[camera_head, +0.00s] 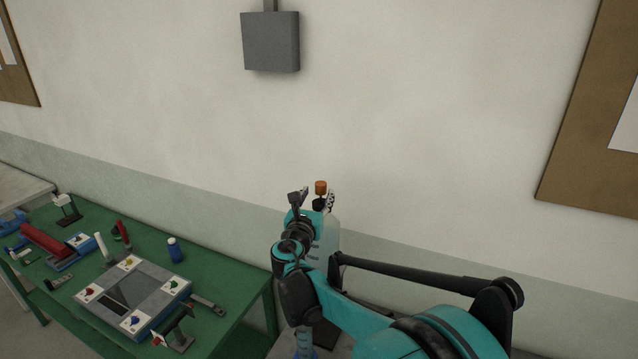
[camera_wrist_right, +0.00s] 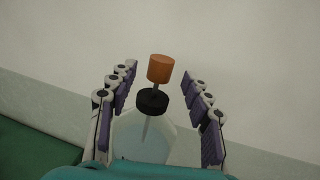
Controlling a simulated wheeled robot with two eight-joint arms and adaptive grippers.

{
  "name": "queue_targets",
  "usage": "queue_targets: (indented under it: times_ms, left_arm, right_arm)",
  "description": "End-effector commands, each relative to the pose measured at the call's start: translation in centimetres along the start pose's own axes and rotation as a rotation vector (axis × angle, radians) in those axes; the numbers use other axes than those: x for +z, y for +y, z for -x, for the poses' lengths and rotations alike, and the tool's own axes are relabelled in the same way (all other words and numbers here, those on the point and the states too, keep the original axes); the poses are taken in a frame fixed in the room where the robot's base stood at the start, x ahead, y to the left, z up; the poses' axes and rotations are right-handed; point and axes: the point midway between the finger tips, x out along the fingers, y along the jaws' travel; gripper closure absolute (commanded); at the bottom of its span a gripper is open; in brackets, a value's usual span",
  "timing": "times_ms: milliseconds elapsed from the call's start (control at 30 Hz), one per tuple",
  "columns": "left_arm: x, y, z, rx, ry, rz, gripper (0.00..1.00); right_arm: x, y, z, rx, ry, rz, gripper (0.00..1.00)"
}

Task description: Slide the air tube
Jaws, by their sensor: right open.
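The air tube shows as a thin rod with an orange knob (camera_head: 321,187) on top, rising from a black cap (camera_head: 319,204) on a pale, translucent bottle (camera_head: 327,240). In the right wrist view the orange knob (camera_wrist_right: 161,68) stands above the black cap (camera_wrist_right: 152,101), with the thin tube between them and running down into the bottle (camera_wrist_right: 140,140). My right gripper (camera_head: 314,197) is open, its fingers on both sides of the cap and knob with gaps visible in the wrist view. The bottle's lower part is hidden behind my right arm. My left gripper is not in view.
A green table (camera_head: 225,262) at the left holds a grey tray device (camera_head: 133,296), a blue bottle (camera_head: 175,250), a red-and-blue device (camera_head: 50,243) and small stands. A grey box (camera_head: 270,42) hangs on the wall behind. The space above the knob is clear.

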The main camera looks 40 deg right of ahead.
Motion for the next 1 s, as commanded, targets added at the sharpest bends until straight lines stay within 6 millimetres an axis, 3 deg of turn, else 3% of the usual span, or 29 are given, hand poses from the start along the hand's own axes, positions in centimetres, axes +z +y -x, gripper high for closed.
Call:
queue_targets:
  times_ms: [100,300,633,800,833,1000]
  left_arm:
    - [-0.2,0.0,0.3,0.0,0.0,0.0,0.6]
    - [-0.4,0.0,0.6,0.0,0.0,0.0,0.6]
    - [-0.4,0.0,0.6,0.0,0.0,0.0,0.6]
    - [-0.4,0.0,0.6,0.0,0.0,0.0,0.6]
    - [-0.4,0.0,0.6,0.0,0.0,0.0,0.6]
    - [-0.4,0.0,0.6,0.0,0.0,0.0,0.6]
  right_arm:
    - [0.1,-0.1,-2.2,-0.003,0.001,-0.002,0.51]
    - [0.1,0.0,-4.3,-0.001,0.001,-0.003,0.51]
    - [0.0,0.0,-4.7,0.001,0.001,-0.004,0.51]
    - [0.0,0.0,-4.7,0.0,0.001,-0.004,0.95]
    - [0.0,0.0,-4.7,0.0,0.001,-0.004,1.0]
    - [0.0,0.0,-4.7,0.0,0.001,-0.004,1.0]
